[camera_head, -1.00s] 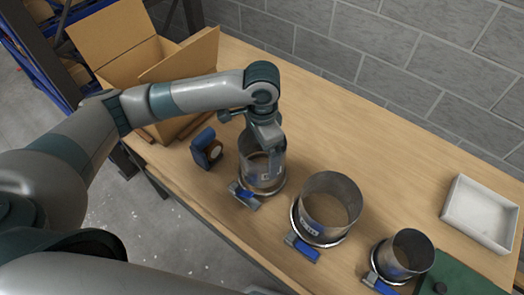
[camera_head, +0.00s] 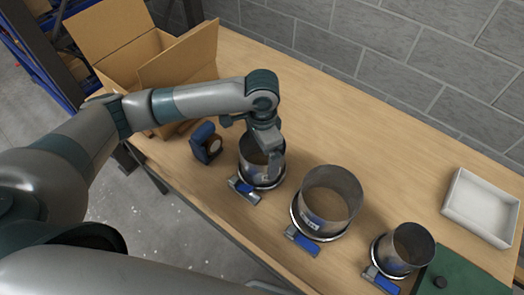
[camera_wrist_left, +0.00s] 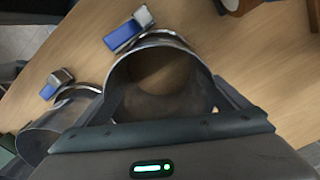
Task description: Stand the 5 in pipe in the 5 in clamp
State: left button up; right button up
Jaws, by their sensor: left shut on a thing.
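The pipe that I take as the 5 in pipe (camera_head: 258,171) is a mid-sized grey metal tube, upright inside the ring of the leftmost clamp (camera_head: 243,191), which has a blue lever. My left gripper (camera_head: 270,148) comes down from above and is shut on this pipe near its upper rim. In the left wrist view I look into the mouth of the pipe (camera_wrist_left: 160,98) between the fingers, with the clamp's blue lever (camera_wrist_left: 122,36) beside it. Whether the pipe bottom rests fully on the table is hidden. My right gripper is out of view.
A larger pipe (camera_head: 328,205) and a smaller pipe (camera_head: 405,250) stand in their own clamps to the right. An open cardboard box (camera_head: 180,62), a white tray (camera_head: 481,207) and a green object (camera_head: 462,275) are on the table. The back middle is clear.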

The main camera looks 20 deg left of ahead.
pick_arm(q)
jog(key=o, duration=0.8)
jog(key=shift+o, duration=0.2)
jog(key=shift+r, duration=0.1)
notch_tip(320, 180, up, 17)
jog(key=b, duration=0.3)
jog(key=shift+r, duration=0.15)
dwell(0.6)
